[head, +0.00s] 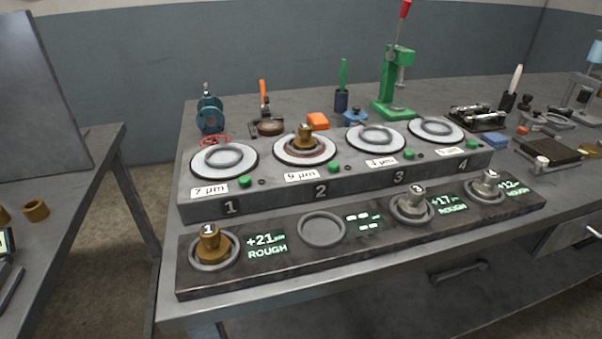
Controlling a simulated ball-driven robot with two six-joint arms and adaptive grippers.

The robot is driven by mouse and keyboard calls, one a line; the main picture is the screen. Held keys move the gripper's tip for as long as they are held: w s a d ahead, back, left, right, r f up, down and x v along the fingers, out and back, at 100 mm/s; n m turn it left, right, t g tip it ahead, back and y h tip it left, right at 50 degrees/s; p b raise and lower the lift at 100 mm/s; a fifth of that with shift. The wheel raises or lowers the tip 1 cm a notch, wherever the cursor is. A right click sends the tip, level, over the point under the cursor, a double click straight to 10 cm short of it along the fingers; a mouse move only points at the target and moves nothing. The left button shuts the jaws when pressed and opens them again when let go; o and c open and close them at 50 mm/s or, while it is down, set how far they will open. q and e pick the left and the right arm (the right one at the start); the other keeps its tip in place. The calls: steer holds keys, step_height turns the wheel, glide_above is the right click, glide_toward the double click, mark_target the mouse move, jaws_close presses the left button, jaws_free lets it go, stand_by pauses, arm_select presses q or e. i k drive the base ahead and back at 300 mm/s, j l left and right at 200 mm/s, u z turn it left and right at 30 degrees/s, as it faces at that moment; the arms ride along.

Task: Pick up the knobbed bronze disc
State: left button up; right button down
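A knobbed bronze disc (211,248) marked 1 sits upright in the leftmost ring of the dark front rack (335,258), beside a display reading +21 and ROUGH. A second bronze knobbed piece (304,141) stands on the round plate (291,159) of station 2, labelled 9 µm. Two silver-grey knobbed discs, marked 3 (415,200) and 4 (489,187), sit in rings farther right. The rack's second ring (321,232) is empty and its display shows dashes. Neither of my grippers is in view.
A green press (393,108) and small tools stand behind the stations. A side table at left holds a bronze piece (36,210). Floor shows between the tables.

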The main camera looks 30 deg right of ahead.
mark_target(304, 141)
steer(key=i+l+z, duration=0.1)
steer(key=l+z, duration=0.4)
steer(key=i+l+z, duration=0.1)
steer(key=l+z, duration=0.2)
steer(key=z, duration=0.15)
